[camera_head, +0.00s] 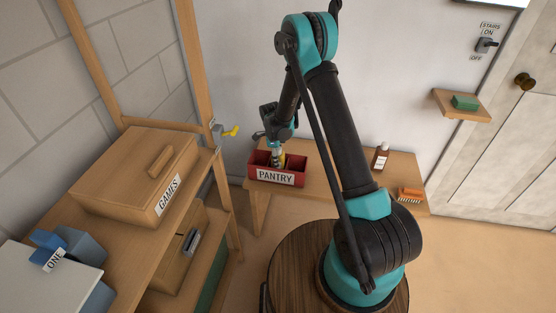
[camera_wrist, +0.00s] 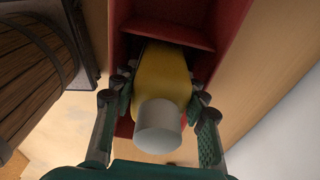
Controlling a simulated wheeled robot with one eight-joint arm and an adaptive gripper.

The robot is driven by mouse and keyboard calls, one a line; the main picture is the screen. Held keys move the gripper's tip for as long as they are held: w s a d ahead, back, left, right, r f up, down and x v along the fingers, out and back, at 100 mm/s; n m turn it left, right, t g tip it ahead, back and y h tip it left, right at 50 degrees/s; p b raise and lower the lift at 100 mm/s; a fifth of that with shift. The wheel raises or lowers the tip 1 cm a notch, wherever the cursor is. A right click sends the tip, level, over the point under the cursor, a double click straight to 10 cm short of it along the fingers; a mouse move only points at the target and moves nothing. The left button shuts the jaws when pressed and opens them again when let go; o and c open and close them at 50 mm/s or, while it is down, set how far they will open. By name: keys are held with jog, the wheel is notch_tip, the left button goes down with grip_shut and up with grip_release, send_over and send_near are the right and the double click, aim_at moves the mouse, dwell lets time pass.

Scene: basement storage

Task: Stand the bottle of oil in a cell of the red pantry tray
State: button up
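The bottle of oil (camera_wrist: 160,80) is yellow with a pale cap (camera_wrist: 158,126). In the wrist view its lower part is within the red pantry tray (camera_wrist: 228,32), next to a red divider. Whether it rests on the tray floor is hidden. In the head view the yellow bottle (camera_head: 279,161) shows small and partly covered above the tray (camera_head: 262,178), which is labelled PANTRY. My gripper (camera_wrist: 160,95) is over the tray, with one finger on each side of the bottle. The fingertips are close to its sides; whether they press on it is unclear.
The tray stands on a wooden table (camera_head: 328,178). A brown bottle with a white cap (camera_head: 381,157) and an orange brush (camera_head: 410,195) are to its right. A wooden shelf (camera_head: 95,235) with a GAMES box (camera_head: 135,178) stands at left. A barrel (camera_wrist: 35,70) shows in the wrist view.

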jog(key=shift+o, duration=0.4)
jog(key=r, duration=0.4)
jog(key=a+r, duration=0.1)
jog(key=r, duration=0.7)
jog(key=shift+w+a+r, duration=0.1)
jog(key=shift+a+r, duration=0.05)
jog(key=s+d+r+n+t, duration=0.1)
jog(key=s+d+r+n, duration=0.45)
jog(key=d+r, duration=0.2)
jog(key=s+d+r+n+t, duration=0.1)
jog(key=s+d+n, duration=0.3)
jog(key=s, duration=0.4)
jog(key=s+d+n+t+y, duration=0.1)
jog(key=s+d+n, duration=0.4)
jog(key=s, duration=0.3)
jog(key=s+d+r+n+t, duration=0.1)
jog(key=s+d+n, duration=0.3)
jog(key=s+n, duration=0.2)
jog(key=shift+s+d+r, duration=0.3)
jog(key=shift+s+d, duration=0.1)
jog(key=shift+s, duration=0.7)
